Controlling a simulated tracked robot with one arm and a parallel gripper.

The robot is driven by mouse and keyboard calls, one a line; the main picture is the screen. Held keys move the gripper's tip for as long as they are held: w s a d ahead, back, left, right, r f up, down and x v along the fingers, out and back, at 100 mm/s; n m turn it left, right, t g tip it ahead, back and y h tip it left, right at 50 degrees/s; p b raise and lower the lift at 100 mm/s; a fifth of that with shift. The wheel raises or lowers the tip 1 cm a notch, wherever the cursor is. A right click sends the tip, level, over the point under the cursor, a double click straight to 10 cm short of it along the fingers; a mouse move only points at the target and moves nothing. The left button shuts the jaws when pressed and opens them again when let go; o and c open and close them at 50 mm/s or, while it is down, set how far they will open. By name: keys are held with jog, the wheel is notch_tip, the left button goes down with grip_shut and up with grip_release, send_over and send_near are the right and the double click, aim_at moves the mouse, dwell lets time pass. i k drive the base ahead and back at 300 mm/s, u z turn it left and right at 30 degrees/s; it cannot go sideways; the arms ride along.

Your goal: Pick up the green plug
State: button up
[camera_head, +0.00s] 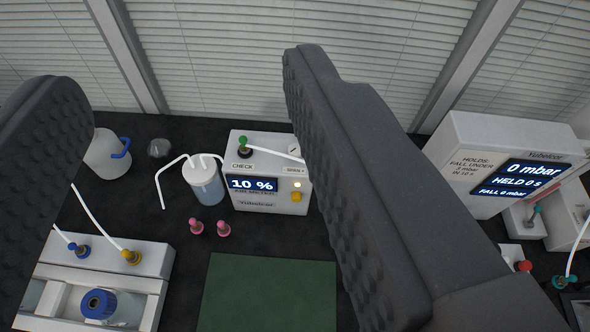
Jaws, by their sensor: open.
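A small green plug (243,142) stands in a dark socket on top of the white box (270,205) whose display reads 10 %. My gripper (183,80) is open, with one dark ribbed finger at the left edge and the other across the right of centre. The green plug shows in the gap between the fingers, nearer the right finger. Nothing is held. The right finger hides part of the white box's right side and the tube there.
A clear bottle (204,182) with bent white tubes stands left of the box. Two pink plugs (196,226) stand in front. A green mat (268,292) lies nearer. A pressure unit (500,158) is at right, a white rack (140,262) at left. Blinds (215,55) close the back.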

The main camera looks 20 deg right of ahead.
aim_at(242, 139)
jog(key=z, duration=0.25)
jog(key=k, duration=1.4)
jog(key=z, duration=0.05)
jog(key=i, duration=1.15)
jog(key=u, duration=0.6)
jog(key=i, duration=0.65)
jog(key=u, duration=0.05)
